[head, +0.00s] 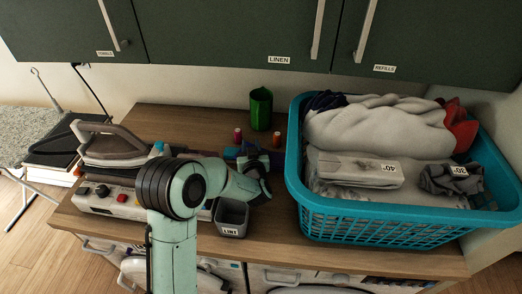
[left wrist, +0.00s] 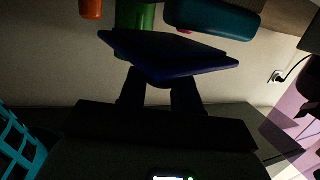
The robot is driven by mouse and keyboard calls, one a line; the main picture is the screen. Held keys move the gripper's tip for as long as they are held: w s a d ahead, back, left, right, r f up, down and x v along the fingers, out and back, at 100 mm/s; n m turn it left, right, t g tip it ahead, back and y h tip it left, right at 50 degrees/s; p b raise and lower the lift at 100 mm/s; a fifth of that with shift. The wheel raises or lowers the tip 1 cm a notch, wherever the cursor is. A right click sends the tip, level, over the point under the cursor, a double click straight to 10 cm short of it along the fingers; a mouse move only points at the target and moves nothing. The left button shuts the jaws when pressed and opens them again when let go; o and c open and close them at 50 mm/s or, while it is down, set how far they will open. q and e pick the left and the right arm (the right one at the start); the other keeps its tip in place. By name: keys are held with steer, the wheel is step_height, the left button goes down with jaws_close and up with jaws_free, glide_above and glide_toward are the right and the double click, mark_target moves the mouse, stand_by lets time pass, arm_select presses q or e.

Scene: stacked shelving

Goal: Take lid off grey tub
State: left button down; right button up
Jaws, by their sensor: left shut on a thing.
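The grey tub (head: 231,217), labelled LINT, stands near the front edge of the wooden top, left of the basket. Its top looks open, with a dark inside. My left gripper (head: 254,160) is behind and above the tub, partly hidden by its own arm. In the left wrist view the gripper (left wrist: 158,88) is shut on a flat dark blue lid (left wrist: 170,57). The lid is tilted and held away from the tub. The tub does not show in that view. My right gripper is not in view.
A turquoise laundry basket (head: 390,233) full of cloths fills the right side. A green cup (head: 261,110) and small red-topped spools (head: 238,135) stand behind the gripper. An iron (head: 112,145) on a control unit (head: 115,200) is at left. Dark cupboards (head: 240,35) hang above.

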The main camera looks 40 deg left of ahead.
arm_select(q)
steer(key=d, duration=0.1)
steer(key=w+d, duration=0.1)
steer(key=d+p, duration=0.1)
steer(key=shift+w+r, duration=0.3)
steer(key=shift+w, duration=0.1)
steer(key=shift+w+f, duration=0.1)
steer(key=shift+f, duration=0.7)
steer(key=shift+s, duration=0.2)
steer(key=shift+f, duration=0.1)
steer(key=c, duration=1)
jaws_free()
steer(key=shift+w, duration=0.1)
steer(key=shift+c, duration=0.2)
steer(key=shift+o, duration=1.3)
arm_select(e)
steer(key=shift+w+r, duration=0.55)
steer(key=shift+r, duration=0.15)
